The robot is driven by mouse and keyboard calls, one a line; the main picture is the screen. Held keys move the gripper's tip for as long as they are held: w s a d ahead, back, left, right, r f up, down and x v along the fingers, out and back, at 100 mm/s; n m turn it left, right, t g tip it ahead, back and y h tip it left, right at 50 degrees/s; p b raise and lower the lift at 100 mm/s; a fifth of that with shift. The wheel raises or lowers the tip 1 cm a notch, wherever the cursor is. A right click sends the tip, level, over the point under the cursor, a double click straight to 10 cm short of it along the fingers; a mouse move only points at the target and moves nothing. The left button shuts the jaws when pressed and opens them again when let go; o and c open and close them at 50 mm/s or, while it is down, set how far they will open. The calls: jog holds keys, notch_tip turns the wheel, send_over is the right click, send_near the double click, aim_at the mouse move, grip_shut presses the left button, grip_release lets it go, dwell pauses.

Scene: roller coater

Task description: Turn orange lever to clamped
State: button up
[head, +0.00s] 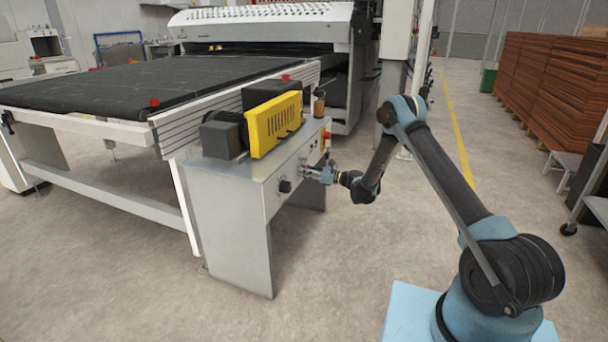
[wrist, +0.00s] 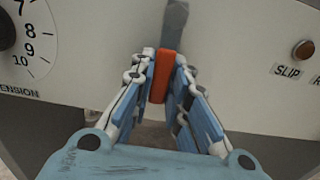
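The orange lever (wrist: 162,77) is in the middle of the wrist view. Its grey shank (wrist: 176,22) runs up from the orange grip, leaning slightly right, so the grip hangs down. My gripper (wrist: 165,66) has one finger on each side of the orange grip, and both fingertips appear to press against it. In the head view my gripper (head: 308,172) is at the front face of the grey control cabinet (head: 228,205). The lever cannot be made out there. No clamped mark is readable in either view.
A numbered tension dial (wrist: 15,40) is left of the lever, and a round button (wrist: 303,50) above a SLIP label is right. A black knob (head: 285,186) is on the cabinet front. A yellow guard (head: 275,124) stands on top. The floor before the cabinet is clear.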

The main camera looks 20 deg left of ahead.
jog(key=o, duration=0.3)
jog(key=shift+w+d, duration=0.1)
jog(key=shift+d, duration=0.05)
jog(key=d, duration=1.2)
